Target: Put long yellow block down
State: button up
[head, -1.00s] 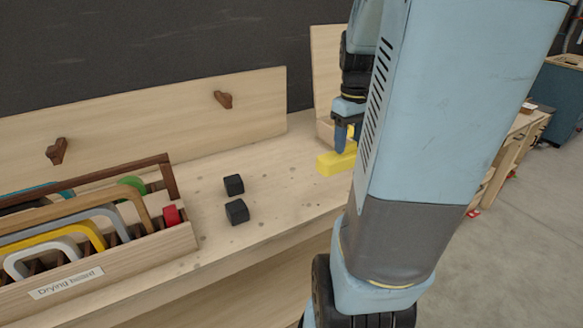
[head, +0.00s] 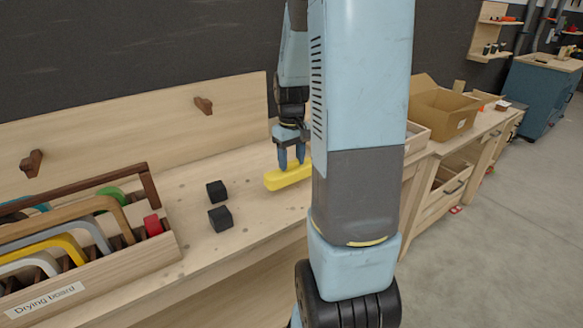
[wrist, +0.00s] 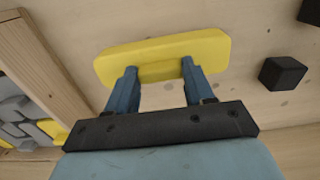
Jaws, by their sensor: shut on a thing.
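The long yellow block (head: 283,178) is a bright, rounded bar at the bench top, right of the black cubes in the head view. In the wrist view the yellow block (wrist: 165,57) lies across the fingertips. My gripper (head: 291,165) points down and is shut on the block; it also shows in the wrist view (wrist: 158,80). My arm hides the block's right end in the head view. I cannot tell whether the block touches the bench or hangs just above it.
Two black cubes (head: 217,191) (head: 220,218) stand on the bench (head: 190,240). The drying board (head: 110,280) with coloured arches is at left. A cardboard box (head: 440,110) stands farther right. Bare bench lies between the cubes and the block.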

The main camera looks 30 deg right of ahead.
aim_at(291, 162)
jog(key=shift+f, duration=1.55)
jog(key=shift+f, duration=0.1)
jog(key=o, duration=1.4)
jog(key=shift+o, duration=0.2)
